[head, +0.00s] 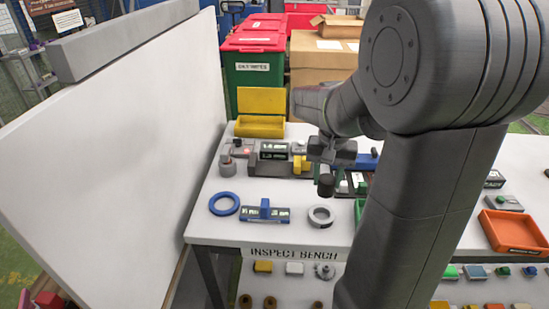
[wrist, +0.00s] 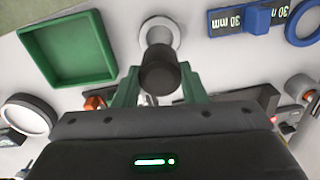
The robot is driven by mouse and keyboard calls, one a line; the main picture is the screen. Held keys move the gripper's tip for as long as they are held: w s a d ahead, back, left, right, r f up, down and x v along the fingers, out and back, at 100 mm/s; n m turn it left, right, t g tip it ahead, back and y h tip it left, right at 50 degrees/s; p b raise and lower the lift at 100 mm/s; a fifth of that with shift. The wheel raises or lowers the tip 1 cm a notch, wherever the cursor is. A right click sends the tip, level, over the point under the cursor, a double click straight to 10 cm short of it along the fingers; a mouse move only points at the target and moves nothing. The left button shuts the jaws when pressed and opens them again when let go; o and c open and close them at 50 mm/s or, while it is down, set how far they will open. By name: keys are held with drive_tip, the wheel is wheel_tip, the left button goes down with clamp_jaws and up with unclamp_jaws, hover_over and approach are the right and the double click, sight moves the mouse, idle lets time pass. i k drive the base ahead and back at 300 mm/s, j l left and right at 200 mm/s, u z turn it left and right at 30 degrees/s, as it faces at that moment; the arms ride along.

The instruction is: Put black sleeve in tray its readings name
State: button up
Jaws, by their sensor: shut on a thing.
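The black sleeve (head: 326,187) is a short dark cylinder. My gripper (head: 327,172) is shut on it and holds it above the bench. In the wrist view the sleeve (wrist: 160,74) sits between the two green fingers of my gripper (wrist: 158,88), in front of a grey ring. A green tray (wrist: 68,48) looks empty in the wrist view; in the head view my arm hides most of it. An orange tray (head: 515,231) stands at the right. A yellow tray (head: 260,127) stands at the back left. A measuring device with a display (head: 273,151) sits behind; its reading is too small to tell.
A slide gauge with a blue slider (head: 265,209) and "30 mm" marks lies on the bench (head: 215,229). A blue ring (head: 224,203) and a grey ring (head: 320,216) lie beside it. A tall white panel (head: 120,150) borders the left. Several small parts fill a lower shelf.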

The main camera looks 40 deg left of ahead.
sight(510, 235)
drive_tip(key=i+l+z, duration=0.15)
drive_tip(key=l, duration=0.3)
drive_tip(key=i+l+z, duration=0.15)
drive_tip(key=l, duration=0.25)
drive_tip(key=i+l+z, duration=0.15)
drive_tip(key=i+l, duration=0.15)
drive_tip(key=i+l+z, duration=0.15)
drive_tip(key=l, duration=0.25)
drive_tip(key=i, duration=0.1)
